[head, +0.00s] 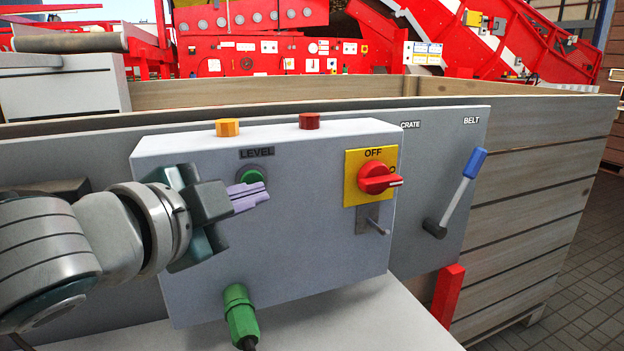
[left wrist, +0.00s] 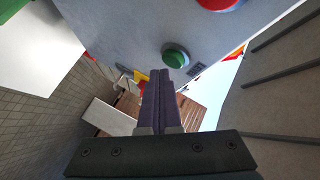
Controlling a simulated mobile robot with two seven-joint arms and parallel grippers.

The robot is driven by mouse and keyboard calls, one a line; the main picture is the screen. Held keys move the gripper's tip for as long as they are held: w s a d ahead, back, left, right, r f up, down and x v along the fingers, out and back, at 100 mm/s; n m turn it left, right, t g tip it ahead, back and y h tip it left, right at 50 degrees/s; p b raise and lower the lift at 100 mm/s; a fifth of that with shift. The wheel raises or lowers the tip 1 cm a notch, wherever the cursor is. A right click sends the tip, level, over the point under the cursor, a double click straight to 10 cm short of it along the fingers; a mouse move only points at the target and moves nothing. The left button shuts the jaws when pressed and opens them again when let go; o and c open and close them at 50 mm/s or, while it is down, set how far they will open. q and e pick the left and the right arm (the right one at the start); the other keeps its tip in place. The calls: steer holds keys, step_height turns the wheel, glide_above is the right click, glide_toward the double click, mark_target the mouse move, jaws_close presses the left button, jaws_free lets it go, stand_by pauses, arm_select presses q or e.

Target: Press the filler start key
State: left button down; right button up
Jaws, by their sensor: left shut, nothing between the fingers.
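A grey control box (head: 310,240) stands in front of me. On its front is a round green button (head: 252,175) under a label reading LEVEL; no label naming a filler start is readable. My left gripper (head: 265,191) is shut, with its purple fingers empty. In the head view its tips overlap the lower part of the button. In the left wrist view the green button (left wrist: 175,57) shows whole, just beyond the shut fingertips (left wrist: 160,75). I cannot tell if they touch it. My right gripper is not in view.
A red rotary switch (head: 378,179) on a yellow OFF plate sits to the right. An orange lamp (head: 228,127) and a red one (head: 309,120) top the box. A blue-handled lever (head: 462,193) stands by BELT. A green plug (head: 240,312) hangs below.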

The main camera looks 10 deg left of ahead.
arm_select(q)
steer(key=shift+w+a, duration=0.15)
steer(key=shift+w, duration=0.1)
steer(key=shift+w+a, duration=0.25)
steer(key=shift+w, duration=0.05)
stand_by(0.7)
stand_by(0.3)
steer(key=shift+s+d+p, duration=0.45)
steer(key=shift+s+d, duration=0.05)
steer(key=shift+s, duration=0.15)
steer(key=s+d, duration=0.2)
steer(key=s+p, duration=0.1)
steer(key=s, duration=0.1)
steer(key=shift+s+d, duration=0.1)
steer(key=shift+d, duration=0.3)
